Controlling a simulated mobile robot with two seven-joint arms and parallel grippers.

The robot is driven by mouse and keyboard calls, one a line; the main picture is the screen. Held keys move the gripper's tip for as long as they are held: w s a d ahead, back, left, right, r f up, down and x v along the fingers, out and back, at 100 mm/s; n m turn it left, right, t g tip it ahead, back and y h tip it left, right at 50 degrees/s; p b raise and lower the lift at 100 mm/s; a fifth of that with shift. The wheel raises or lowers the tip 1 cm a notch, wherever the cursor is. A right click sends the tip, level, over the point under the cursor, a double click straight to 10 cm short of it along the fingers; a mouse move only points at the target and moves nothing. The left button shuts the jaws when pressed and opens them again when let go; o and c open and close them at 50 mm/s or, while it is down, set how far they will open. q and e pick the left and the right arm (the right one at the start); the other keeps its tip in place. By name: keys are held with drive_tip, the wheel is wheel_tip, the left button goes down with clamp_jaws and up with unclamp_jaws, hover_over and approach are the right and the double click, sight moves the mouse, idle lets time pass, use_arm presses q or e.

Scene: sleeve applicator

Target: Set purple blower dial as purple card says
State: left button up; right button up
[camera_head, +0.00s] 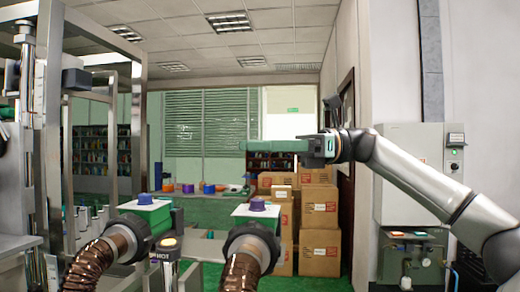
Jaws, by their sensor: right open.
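A purple dial (258,206) sits on a white plate on top of a green blower box (279,218) at lower centre. A brown corrugated hose (243,272) with a dark collar comes toward me from that box. The dial's pointer and marks are too small to read. I cannot make out a purple card. My right gripper (243,146) reaches in from the right with green fingers pointing left. It is open and empty, in the air above and behind the purple dial in the picture. My left gripper is not in view.
A second green blower box (158,221) with a blue dial (144,198) and its own hose stands to the left. A metal frame (138,120) rises at left. Cardboard boxes (319,222) are stacked behind. A grey wall cabinet (411,150) stands at right, with small coloured cards below it.

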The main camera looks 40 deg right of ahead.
sight(257, 199)
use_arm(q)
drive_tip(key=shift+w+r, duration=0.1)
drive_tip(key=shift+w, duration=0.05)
use_arm(e)
drive_tip(key=shift+s+a+r, duration=0.1)
drive_tip(key=shift+s, duration=0.05)
